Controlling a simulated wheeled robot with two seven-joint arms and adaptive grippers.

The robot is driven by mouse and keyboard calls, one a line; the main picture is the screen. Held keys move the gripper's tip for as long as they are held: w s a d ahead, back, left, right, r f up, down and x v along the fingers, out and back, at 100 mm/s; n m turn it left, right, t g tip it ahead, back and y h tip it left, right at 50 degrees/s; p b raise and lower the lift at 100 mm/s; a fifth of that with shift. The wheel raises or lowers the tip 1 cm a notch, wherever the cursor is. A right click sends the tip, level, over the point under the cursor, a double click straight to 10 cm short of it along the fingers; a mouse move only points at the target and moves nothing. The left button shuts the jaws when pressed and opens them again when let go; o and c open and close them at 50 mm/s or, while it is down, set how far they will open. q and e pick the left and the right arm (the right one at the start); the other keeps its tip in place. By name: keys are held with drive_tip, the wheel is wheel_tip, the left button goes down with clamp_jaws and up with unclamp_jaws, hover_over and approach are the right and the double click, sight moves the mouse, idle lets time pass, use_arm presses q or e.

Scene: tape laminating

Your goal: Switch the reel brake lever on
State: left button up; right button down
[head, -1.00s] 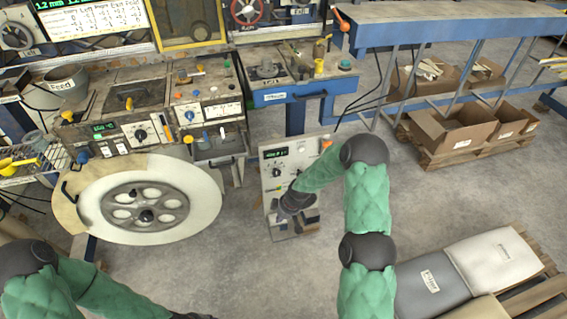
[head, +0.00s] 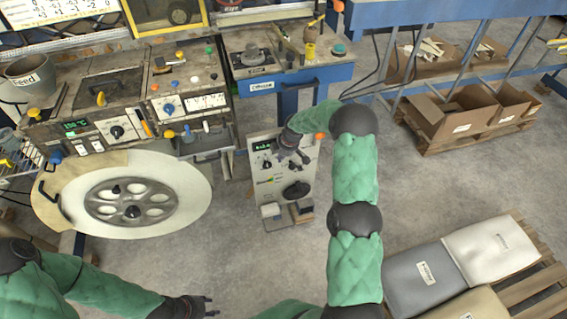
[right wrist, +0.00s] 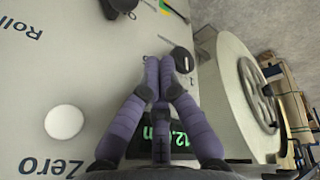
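No label I can read names the reel brake lever, so I cannot tell which control it is. A grey-white control stand (head: 262,208) has a green display, a large black knob (head: 296,189) and an orange knob (head: 320,136) at its top right. My right gripper (head: 305,162) is in front of the stand's upper face. In the right wrist view its fingers (right wrist: 160,62) are together and empty over the panel, near a dark round knob (right wrist: 183,60). "Roll" and "Zero" labels show there. My left gripper (head: 211,305) is open and empty at the bottom.
A large white reel (head: 180,205) with a grey hub stands left of the stand, also showing in the right wrist view (right wrist: 232,85). A bench with several knobs and levers (head: 187,131) is behind it. Bags (head: 425,272) lie on a pallet at right. Floor between is open.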

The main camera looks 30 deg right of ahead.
sight(277, 167)
drive_tip(key=b+x, duration=0.3)
drive_tip(key=x, duration=0.6)
drive_tip(key=shift+f+b, duration=0.35)
drive_tip(key=shift+f, duration=0.05)
drive_tip(key=shift+d+r, duration=0.1)
drive_tip(key=shift+d, duration=0.2)
use_arm(q)
wheel_tip(277, 167, down, 5)
drive_tip(key=shift+f+b, duration=0.1)
drive_tip(key=shift+b, duration=0.55)
use_arm(e)
drive_tip(key=shift+s+d+r, duration=0.8)
drive_tip(key=shift+s+d, duration=0.25)
drive_tip(key=shift+s, duration=0.05)
drive_tip(key=shift+s+r, duration=0.1)
